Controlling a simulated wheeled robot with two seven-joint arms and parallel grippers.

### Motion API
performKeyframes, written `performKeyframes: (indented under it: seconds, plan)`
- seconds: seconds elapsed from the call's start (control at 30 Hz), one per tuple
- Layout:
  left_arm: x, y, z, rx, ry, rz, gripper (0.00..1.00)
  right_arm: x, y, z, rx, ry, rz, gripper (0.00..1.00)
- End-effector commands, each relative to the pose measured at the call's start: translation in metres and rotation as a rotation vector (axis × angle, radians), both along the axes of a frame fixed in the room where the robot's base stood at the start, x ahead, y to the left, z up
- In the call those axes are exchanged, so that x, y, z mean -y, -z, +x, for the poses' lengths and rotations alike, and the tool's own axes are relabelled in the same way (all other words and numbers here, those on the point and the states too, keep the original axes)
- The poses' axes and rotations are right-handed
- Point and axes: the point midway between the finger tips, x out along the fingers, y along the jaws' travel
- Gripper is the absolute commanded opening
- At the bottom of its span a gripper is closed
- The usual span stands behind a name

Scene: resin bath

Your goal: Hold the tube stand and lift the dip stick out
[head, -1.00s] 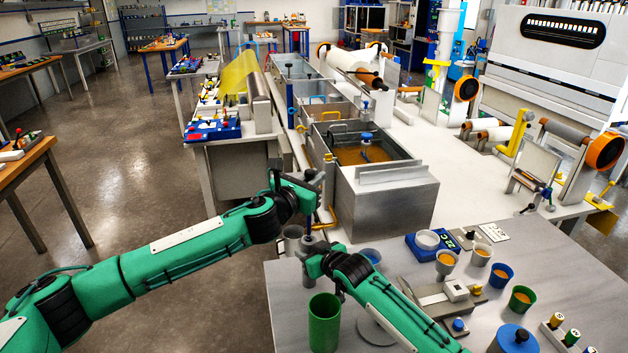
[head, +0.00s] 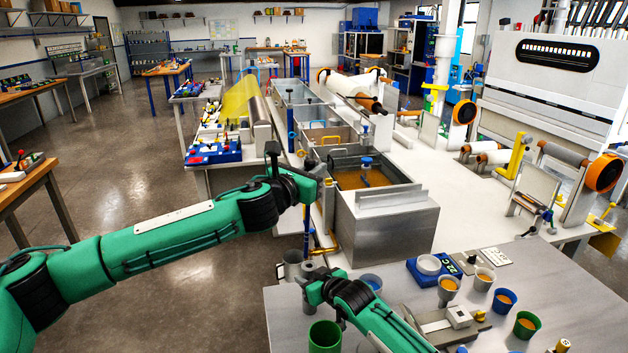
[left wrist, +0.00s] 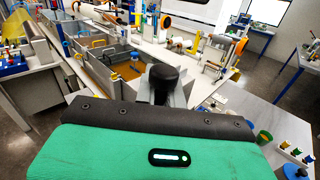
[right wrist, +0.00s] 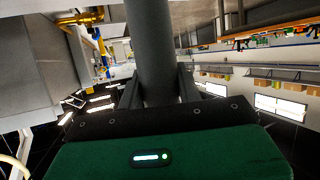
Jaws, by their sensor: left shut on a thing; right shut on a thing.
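The dip stick (head: 307,222) is a thin dark blue rod hanging upright below my left gripper (head: 318,182). My left gripper is shut on its black knob (left wrist: 162,84), which shows between the jaws in the left wrist view. My right gripper (head: 309,279) is lower, directly under the left one, and shut on the grey tube stand (right wrist: 152,45). The tube runs up between the jaws in the right wrist view. In the head view the stand is mostly hidden by my right gripper. I cannot tell whether the stick's lower end is inside the tube.
A green cup (head: 325,337) stands in front. A metal bath (head: 385,228) with amber resin is behind to the right, with a brass pipe (head: 327,249) near. Cups of resin stand to the right.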

Motion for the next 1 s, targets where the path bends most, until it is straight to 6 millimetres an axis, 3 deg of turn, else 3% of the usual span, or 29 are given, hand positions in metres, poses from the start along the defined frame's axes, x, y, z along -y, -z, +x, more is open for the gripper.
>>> performKeyframes:
  seconds: [0.27, 0.3, 0.4, 0.43, 0.77, 1.0]
  plan:
    - [0.000, -0.003, 0.000, -0.001, 0.000, 0.000, 0.00, 0.000, 0.000, 0.000, 0.001, -0.001, 0.001, 0.12]
    - [0.000, -0.003, 0.000, -0.001, 0.000, 0.000, 0.00, 0.000, 0.000, 0.000, 0.001, -0.001, 0.001, 0.39]
    - [0.000, -0.003, 0.000, -0.001, 0.000, 0.000, 0.00, 0.000, 0.000, 0.000, 0.001, -0.001, 0.001, 0.58]
    - [0.000, -0.003, 0.000, -0.001, 0.000, 0.000, 0.00, 0.000, 0.000, 0.000, 0.001, -0.001, 0.001, 0.60]
    - [0.000, -0.003, 0.000, -0.001, 0.000, 0.000, 0.00, 0.001, -0.001, -0.002, 0.001, -0.001, 0.001, 0.60]
    - [0.000, -0.002, 0.000, -0.001, 0.000, 0.000, 0.00, 0.014, -0.010, -0.022, 0.001, -0.001, 0.000, 0.60]
